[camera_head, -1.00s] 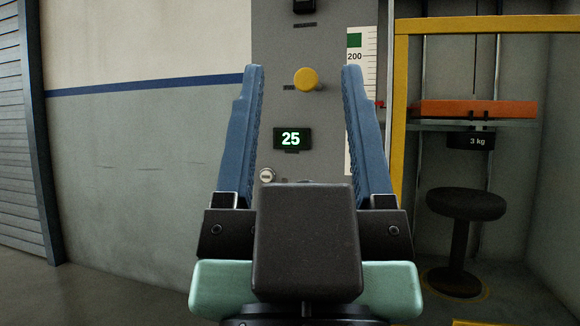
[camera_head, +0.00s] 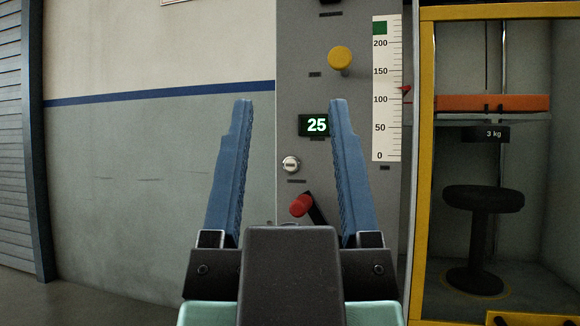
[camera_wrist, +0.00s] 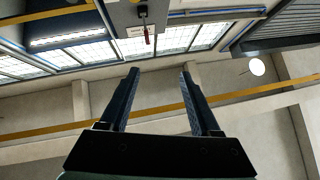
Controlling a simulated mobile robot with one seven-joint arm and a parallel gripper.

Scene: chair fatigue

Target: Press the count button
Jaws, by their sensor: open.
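A grey control panel (camera_head: 296,88) stands upright in the head view. It bears a yellow round knob (camera_head: 340,58), a black display (camera_head: 314,125) reading 25 in green, a small round silver-white button (camera_head: 291,165) below the display, and a red-tipped lever (camera_head: 300,206) lower down. The small labels are too blurred to read, so I cannot tell which control is the count button. My gripper (camera_head: 290,102) is open and empty, its blue fingers pointing up in front of the panel. The silver button and lever show between the fingers. The fingers also show in the wrist view (camera_wrist: 159,72).
A white scale (camera_head: 386,90) marked 0 to 200 is on the panel's right. Beyond it, a yellow frame (camera_head: 424,160) encloses a black stool (camera_head: 482,200), an orange bar (camera_head: 492,103) and a 3 kg weight (camera_head: 487,134). A plain wall (camera_head: 150,180) is on the left.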

